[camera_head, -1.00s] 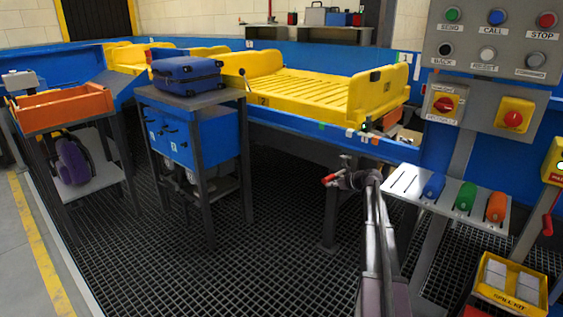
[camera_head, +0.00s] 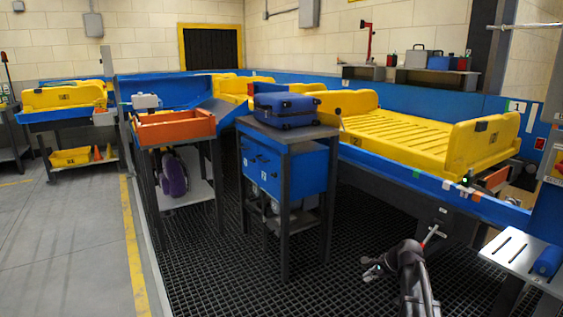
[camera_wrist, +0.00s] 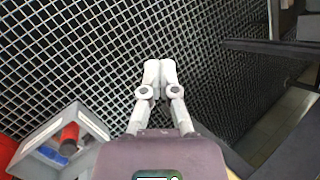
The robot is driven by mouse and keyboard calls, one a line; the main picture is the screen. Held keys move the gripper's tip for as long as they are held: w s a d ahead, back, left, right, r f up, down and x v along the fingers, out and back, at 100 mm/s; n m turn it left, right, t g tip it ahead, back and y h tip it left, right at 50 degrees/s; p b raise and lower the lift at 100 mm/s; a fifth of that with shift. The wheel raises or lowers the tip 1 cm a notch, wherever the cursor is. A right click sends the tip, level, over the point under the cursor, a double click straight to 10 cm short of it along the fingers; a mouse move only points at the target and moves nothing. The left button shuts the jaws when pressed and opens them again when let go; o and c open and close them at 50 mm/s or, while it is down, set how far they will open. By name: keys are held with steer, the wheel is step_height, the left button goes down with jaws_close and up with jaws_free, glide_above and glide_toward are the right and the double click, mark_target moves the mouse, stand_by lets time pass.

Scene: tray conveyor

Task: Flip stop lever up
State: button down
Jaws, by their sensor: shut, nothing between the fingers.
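A small red-handled lever (camera_head: 432,236) shows below the blue front rail of the conveyor in the head view, just above my arm. It looks tilted; its exact setting is too small to tell. My gripper (camera_head: 371,268) is to the left of the lever and lower, apart from it, over the dark grating. In the wrist view my gripper (camera_wrist: 160,68) has its two pale fingers together with nothing between them. The lever does not show in the wrist view.
The yellow tray (camera_head: 452,165) rests on the conveyor behind the lever. A blue cabinet (camera_head: 262,165) bearing a blue suitcase (camera_head: 286,108) stands left of my gripper. A slotted grey shelf (camera_head: 520,262) is at the right. Open grating (camera_head: 215,275) lies between.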

steer(key=s+a+f+n+g+h, duration=0.1)
steer(key=s+a+n+g+h, duration=0.15)
steer(key=s+a+n, duration=0.65)
steer(key=s+a+f+n+g+h, duration=0.25)
steer(key=s+n, duration=0.45)
steer(key=s, duration=0.6)
step_height(320, 180, up, 39)
steer(key=p, duration=3.8)
steer(key=shift+w+a+t+p, duration=0.2)
steer(key=shift+w+t+p, duration=0.1)
steer(key=shift+w+p, duration=0.05)
steer(key=shift+f, duration=0.1)
